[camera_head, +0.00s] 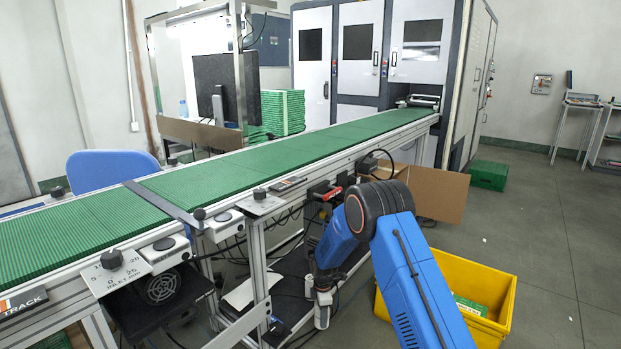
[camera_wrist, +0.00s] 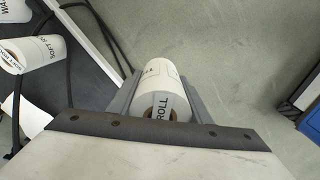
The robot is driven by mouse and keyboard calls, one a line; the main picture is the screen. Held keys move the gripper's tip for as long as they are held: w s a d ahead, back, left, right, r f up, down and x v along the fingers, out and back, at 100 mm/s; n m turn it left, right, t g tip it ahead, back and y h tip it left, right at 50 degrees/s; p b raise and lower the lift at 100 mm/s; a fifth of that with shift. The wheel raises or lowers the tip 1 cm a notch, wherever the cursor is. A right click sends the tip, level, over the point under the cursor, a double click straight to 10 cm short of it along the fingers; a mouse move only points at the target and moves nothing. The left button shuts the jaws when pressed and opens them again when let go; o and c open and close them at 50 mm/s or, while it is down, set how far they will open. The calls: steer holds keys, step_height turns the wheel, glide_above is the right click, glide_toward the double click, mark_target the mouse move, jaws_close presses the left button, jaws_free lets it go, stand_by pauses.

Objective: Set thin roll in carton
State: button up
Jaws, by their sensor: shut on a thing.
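A white paper roll (camera_wrist: 165,72) with a brown core and the printed word "ROLL" is between the grey fingers of my gripper (camera_wrist: 160,92) in the wrist view. My gripper is shut on it, with grey-green floor behind. In the head view, my gripper (camera_head: 322,297) hangs low beside the conveyor frame. A brown cardboard carton (camera_head: 441,194) stands on the floor behind my blue arm. Its inside and part of its walls are hidden.
Another white roll (camera_wrist: 33,53) lies on the dark lower shelf in the wrist view. The green conveyor (camera_head: 250,160) runs along the left. A yellow bin (camera_head: 497,328) holding green items stands at the right front. Open floor lies to the right.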

steer(key=s+d+m, duration=0.5)
steer(key=d+m, duration=0.5)
steer(key=d, duration=0.2)
steer(key=s+d+m, duration=0.5)
steer(key=d+m, duration=0.5)
steer(key=d, duration=0.2)
steer(key=shift+s+d+r, duration=0.25)
steer(key=shift+s+r, duration=0.1)
steer(key=shift+d, duration=0.1)
